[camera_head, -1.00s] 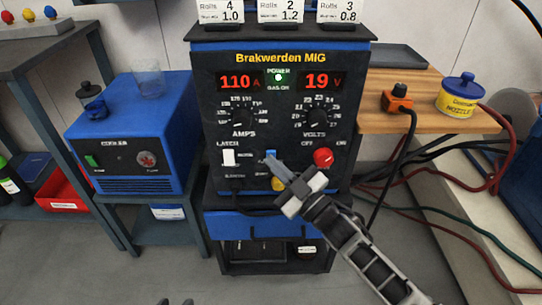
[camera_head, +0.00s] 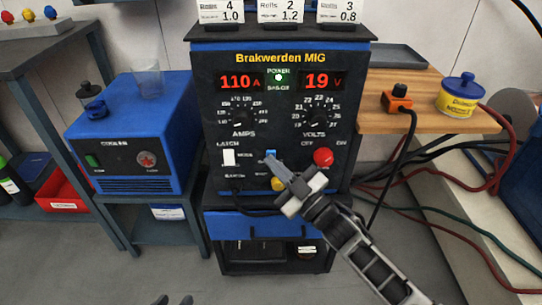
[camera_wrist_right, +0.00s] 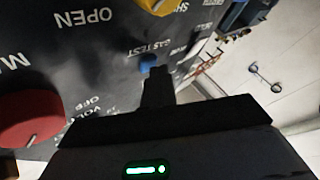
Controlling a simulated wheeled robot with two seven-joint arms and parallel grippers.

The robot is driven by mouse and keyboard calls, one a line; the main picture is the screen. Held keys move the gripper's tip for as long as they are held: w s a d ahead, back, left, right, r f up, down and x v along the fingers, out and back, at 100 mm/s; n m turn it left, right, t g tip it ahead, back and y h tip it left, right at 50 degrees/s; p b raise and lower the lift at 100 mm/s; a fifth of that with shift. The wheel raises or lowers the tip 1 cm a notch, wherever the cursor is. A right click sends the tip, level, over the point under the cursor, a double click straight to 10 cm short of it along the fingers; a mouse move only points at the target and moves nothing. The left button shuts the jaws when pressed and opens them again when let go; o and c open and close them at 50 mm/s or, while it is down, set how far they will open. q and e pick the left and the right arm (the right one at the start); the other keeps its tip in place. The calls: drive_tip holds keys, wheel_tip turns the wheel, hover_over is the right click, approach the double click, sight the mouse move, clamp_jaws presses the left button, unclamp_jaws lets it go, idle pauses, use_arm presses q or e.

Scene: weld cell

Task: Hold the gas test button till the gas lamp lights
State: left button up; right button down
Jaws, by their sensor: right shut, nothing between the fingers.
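The welder (camera_head: 220,180) marked Brakwerden MIG stands upright ahead. Its blue gas test button (camera_head: 271,154) is low on the front panel; it also shows in the wrist view (camera_wrist_right: 148,62), beside the GAS TEST lettering. My right gripper (camera_head: 272,162) is shut and empty, its fingertips at the button's lower edge. I cannot tell whether they touch or press it. A small lamp (camera_head: 278,77) glows whitish green between the POWER and GAS ON labels; I make out no separate lit gas lamp.
A red knob (camera_head: 323,157) is right of the button, a yellow knob (camera_head: 278,184) just below, and a white switch (camera_head: 229,157) to the left. A blue cooler (camera_head: 130,120) stands left. A wooden shelf (camera_head: 430,120) and loose cables (camera_head: 440,175) are on the right.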

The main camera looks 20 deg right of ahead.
drive_tip(key=shift+s, duration=0.1)
idle(0.5)
drive_tip(key=shift+s+a+p, duration=0.25)
drive_tip(key=shift+s+p, duration=0.2)
drive_tip(key=shift+s, duration=0.25)
drive_tip(key=shift+s+a+p, duration=0.25)
drive_tip(key=shift+s+p, duration=0.1)
drive_tip(key=shift+s, duration=0.45)
drive_tip(key=shift+s+a+p, duration=0.2)
drive_tip(key=shift+s+p, duration=0.2)
drive_tip(key=shift+s, duration=0.45)
drive_tip(key=shift+s+a+p, duration=0.25)
drive_tip(key=shift+s+p, duration=0.1)
drive_tip(key=shift+s, duration=0.45)
